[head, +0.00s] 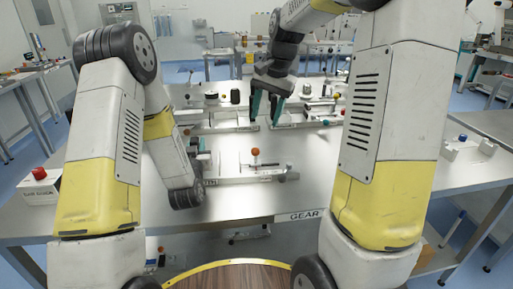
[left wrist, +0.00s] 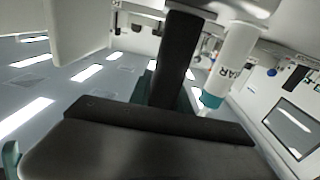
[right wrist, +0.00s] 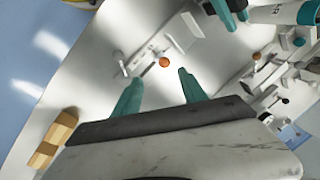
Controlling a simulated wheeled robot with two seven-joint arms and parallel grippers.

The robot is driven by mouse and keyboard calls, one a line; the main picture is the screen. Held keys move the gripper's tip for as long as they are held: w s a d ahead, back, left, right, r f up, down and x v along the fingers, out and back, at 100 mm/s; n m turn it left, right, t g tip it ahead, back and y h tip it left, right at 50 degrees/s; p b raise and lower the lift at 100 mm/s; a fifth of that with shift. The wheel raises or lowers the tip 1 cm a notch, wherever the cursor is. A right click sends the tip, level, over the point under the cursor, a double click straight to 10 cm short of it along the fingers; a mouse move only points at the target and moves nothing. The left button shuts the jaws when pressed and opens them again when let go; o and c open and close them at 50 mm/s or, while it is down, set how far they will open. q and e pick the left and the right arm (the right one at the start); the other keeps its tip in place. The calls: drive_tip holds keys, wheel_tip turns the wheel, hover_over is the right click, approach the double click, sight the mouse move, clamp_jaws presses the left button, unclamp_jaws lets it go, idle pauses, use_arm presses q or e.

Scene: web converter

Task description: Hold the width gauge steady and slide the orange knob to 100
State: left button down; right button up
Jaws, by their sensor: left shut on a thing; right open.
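The width gauge (head: 232,179) is a pale, low bar lying on the metal table in the head view. Its orange knob (head: 255,152) stands up near the middle of the bar, and also shows in the right wrist view (right wrist: 164,62). My left gripper (head: 203,158) is shut on the gauge's left end; the grip itself is partly hidden. My right gripper (head: 266,108) is open and empty, pointing down above and behind the knob. In the right wrist view its teal fingertips (right wrist: 156,84) are apart, with the knob beyond them. The scale's numbers cannot be read.
A red button box (head: 40,186) stands at the table's left, and a fixture with a blue knob (head: 467,145) at the right. Several small devices stand at the back. The metal table (head: 250,205) is bare in front of the gauge.

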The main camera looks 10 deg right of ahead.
sight(257, 148)
drive_tip(key=shift+m, duration=0.5)
drive_tip(key=x, duration=0.5)
drive_tip(key=w+x, duration=0.1)
drive_tip(key=x, duration=0.3)
drive_tip(key=w+x, duration=0.1)
drive_tip(key=x, duration=0.4)
drive_tip(key=shift+f, duration=0.2)
drive_tip(key=shift+d, duration=0.1)
clamp_jaws()
drive_tip(key=shift+g, duration=0.3)
